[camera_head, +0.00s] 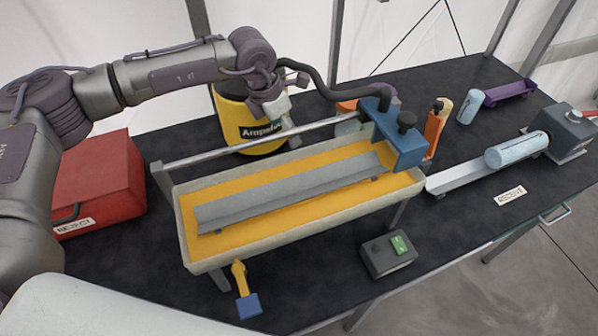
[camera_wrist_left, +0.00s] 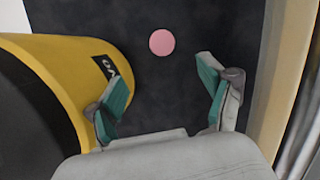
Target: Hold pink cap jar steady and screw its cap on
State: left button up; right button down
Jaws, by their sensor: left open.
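A flat round pink disc (camera_wrist_left: 162,42), which looks like the pink cap, shows on the dark tabletop in the left wrist view. It lies beyond and between my left fingertips, apart from them. My left gripper (camera_wrist_left: 160,90) is open, with nothing between its green-padded fingers. In the head view my left gripper (camera_head: 290,128) hangs beside the yellow drum (camera_head: 234,118), behind the tray. The pink disc is hidden in the head view. I cannot make out a jar belonging to it. My right gripper is not in view.
The long yellow-lined tray (camera_head: 305,235) with a grey bar and blue clamp (camera_head: 400,140) fills the middle. A red box (camera_head: 105,185) is at left. Light blue cylinders (camera_head: 470,106) (camera_head: 515,152), a grey rail and a purple tray (camera_head: 510,91) are at right. A green-button box (camera_head: 388,256) stands in front.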

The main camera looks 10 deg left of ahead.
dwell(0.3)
pick_arm(q)
jog(key=p+x, duration=0.2)
jog(key=x, duration=0.6)
jog(key=shift+w+f, duration=0.1)
jog(key=shift+f, duration=0.25)
